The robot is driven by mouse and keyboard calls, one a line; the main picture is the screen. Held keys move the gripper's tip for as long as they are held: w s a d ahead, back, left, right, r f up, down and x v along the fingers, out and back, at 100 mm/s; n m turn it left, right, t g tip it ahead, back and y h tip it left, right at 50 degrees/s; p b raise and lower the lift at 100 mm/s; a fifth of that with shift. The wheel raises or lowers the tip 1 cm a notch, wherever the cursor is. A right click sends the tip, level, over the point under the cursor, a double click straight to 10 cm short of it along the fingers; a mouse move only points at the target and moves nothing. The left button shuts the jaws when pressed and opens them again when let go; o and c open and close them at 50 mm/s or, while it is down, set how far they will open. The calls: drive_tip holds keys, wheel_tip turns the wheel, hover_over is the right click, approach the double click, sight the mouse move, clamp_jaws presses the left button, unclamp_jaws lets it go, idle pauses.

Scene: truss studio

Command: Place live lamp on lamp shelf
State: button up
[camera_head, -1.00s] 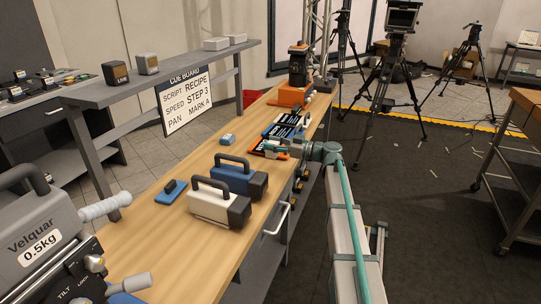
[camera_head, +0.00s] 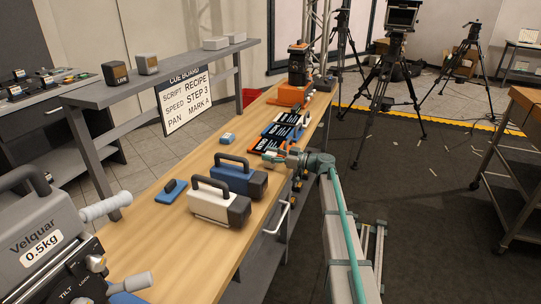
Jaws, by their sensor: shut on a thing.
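A dark box lamp (camera_head: 115,73) with small orange lettering, which looks like LIVE, stands on the raised grey shelf (camera_head: 190,72) at the left. My gripper (camera_head: 270,156) is over the wooden bench, just behind the blue case (camera_head: 237,176), well to the right of the lamps. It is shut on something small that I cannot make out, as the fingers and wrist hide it.
The wooden bench (camera_head: 160,233) holds a white case (camera_head: 215,205), a small blue block (camera_head: 174,190), several slates (camera_head: 282,131) and an orange-based device (camera_head: 292,93). A cue board (camera_head: 186,101) hangs below the shelf. Two pale boxes (camera_head: 216,43) sit at its far end.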

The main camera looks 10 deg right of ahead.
drive_tip(key=shift+f, duration=0.2)
drive_tip(key=o, duration=1.1)
drive_tip(key=shift+o, duration=0.2)
drive_tip(key=shift+r, duration=0.1)
drive_tip(key=shift+r, duration=0.15)
drive_tip(key=shift+o, duration=0.3)
drive_tip(key=b+v, duration=0.1)
drive_tip(key=v, duration=1.1)
